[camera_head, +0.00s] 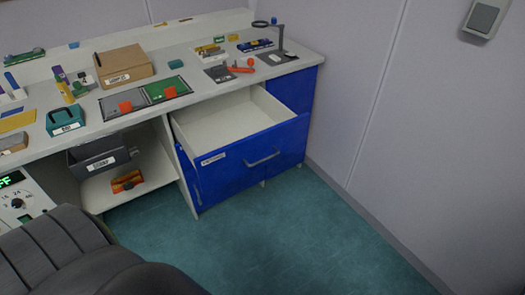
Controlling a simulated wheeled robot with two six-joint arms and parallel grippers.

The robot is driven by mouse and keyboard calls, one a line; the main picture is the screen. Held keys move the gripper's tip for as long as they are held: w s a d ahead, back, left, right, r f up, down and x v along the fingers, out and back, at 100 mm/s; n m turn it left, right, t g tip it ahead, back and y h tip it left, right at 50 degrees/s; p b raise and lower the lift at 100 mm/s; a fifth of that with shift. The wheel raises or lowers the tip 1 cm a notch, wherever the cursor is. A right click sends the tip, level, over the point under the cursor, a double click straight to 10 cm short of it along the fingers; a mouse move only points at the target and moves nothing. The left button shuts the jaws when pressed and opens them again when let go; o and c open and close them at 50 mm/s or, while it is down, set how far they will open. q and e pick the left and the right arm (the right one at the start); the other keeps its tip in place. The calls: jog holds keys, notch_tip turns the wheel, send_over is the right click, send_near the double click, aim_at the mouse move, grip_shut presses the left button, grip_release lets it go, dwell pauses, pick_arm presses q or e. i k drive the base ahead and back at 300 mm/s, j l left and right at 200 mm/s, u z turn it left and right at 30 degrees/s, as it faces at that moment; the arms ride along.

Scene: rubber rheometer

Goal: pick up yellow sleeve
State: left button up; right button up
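A yellow upright piece (66,93) stands on the left part of the bench, beside a purple-topped piece. It may be the yellow sleeve, but it is too small to tell. A flat yellow sheet (18,121) lies at the far left of the bench. A small yellow item (233,38) lies at the back right. Neither of my grippers is in view.
A blue-fronted drawer (225,167) stands open and looks empty. A cardboard box (123,65), teal case (66,119) and magnifier stand (279,40) occupy the bench. A dark ribbed shape (65,255) fills the lower left. The teal floor (290,235) is clear.

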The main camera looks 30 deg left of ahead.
aim_at(62, 87)
jog(key=u, duration=2.4)
jog(key=i+l+z, duration=0.25)
jog(key=i+z, duration=0.2)
